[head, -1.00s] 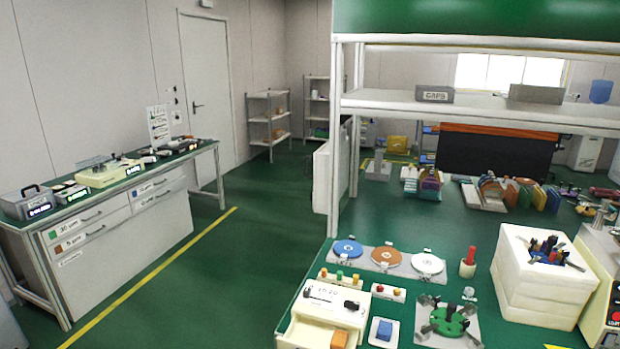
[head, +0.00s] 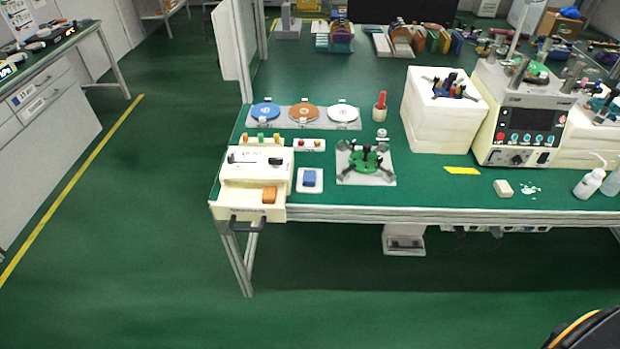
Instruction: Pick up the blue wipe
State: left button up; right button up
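A small blue wipe (head: 309,178) lies on a white tray (head: 309,188) near the front edge of the green bench (head: 400,208). It is right of a cream box with an open drawer (head: 250,212) that holds an orange block (head: 269,194). To its right is a grey plate with a green fixture (head: 366,162). Neither of my grippers shows in the head view.
Blue, orange and white discs (head: 304,113) sit in a row behind the wipe. A white block stack (head: 440,120) and an instrument with a screen (head: 525,125) stand to the right. The drawer juts past the bench's front edge. Green floor in front is clear.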

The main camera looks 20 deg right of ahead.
aim_at(309, 176)
jog(key=i+j, duration=0.8)
jog(key=j, duration=0.1)
